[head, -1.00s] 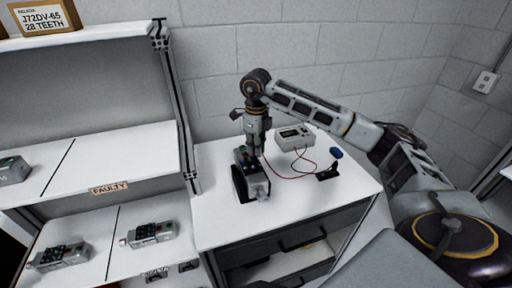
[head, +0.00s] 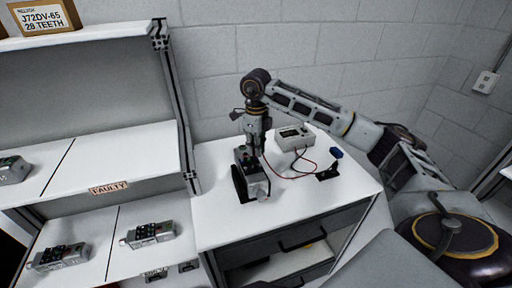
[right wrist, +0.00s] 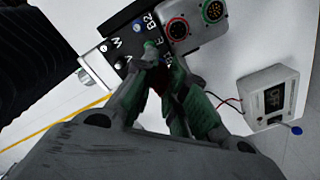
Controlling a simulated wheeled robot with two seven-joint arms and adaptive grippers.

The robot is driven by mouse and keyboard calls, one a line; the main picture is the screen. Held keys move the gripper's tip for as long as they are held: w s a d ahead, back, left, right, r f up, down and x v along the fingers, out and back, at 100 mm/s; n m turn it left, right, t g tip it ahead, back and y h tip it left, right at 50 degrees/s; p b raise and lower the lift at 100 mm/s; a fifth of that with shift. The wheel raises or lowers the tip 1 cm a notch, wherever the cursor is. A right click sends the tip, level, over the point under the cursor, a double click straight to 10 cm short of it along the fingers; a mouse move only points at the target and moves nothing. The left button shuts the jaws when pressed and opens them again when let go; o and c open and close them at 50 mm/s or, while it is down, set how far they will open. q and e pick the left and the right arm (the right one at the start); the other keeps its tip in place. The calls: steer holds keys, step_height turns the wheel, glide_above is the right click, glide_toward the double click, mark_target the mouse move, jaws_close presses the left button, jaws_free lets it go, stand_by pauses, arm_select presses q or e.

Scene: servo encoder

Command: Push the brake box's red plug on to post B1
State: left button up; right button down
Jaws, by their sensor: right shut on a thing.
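The brake box (head: 294,138) is a pale box with a dark display, on the table behind and right of the servo; the right wrist view also shows it (right wrist: 270,97). Its red lead (head: 285,177) runs to my right gripper (head: 252,151). In the right wrist view the gripper (right wrist: 166,72) is shut on a dark red piece, the red plug (right wrist: 181,83), mostly hidden by the fingers. The fingertips are at the servo's dark post block (right wrist: 122,58), marked B2, W and V. Post B1 is hidden, so I cannot tell whether the plug touches it. My left gripper is out of view.
The servo (head: 253,187) stands on the white table (head: 305,197). A black clamp-like piece (head: 328,173) and a blue piece (head: 336,153) lie at the right. A shelf post (head: 176,100) rises on the left. The table's front right is clear.

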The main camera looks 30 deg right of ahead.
steer(key=shift+f, duration=0.15)
steer(key=c, duration=2.2)
jaws_free()
steer(key=o, duration=0.8)
steer(key=shift+o, duration=0.2)
steer(key=shift+r+p, duration=2.15)
steer(key=shift+r, duration=1.4)
